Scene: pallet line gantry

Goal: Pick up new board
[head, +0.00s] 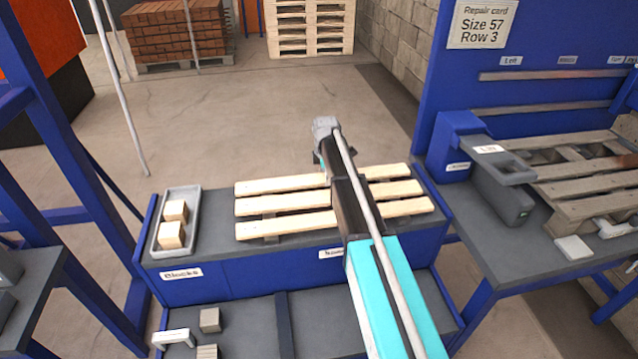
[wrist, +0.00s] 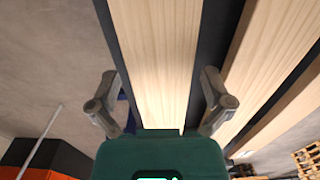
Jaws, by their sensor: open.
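Three pale new boards lie side by side on the rack top: a far board (head: 285,183), a middle board (head: 275,204) and a near board (head: 285,228). In the wrist view my open gripper (wrist: 160,78) has its two fingers on either side of an outer board (wrist: 155,35), which looks like the far one. Dark gaps show between that board and both fingers, and nothing is gripped. Two more boards (wrist: 262,60) run alongside to the right there. In the head view my arm crosses the boards and mostly hides the gripper.
A grey tray (head: 159,246) with two wooden blocks (head: 173,222) stands left of the boards. At right, a blue bench (head: 480,240) holds a worn pallet (head: 590,180) and a grey tool holder (head: 500,185). A blue frame post (head: 60,150) stands at left. Open floor (head: 260,110) lies beyond.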

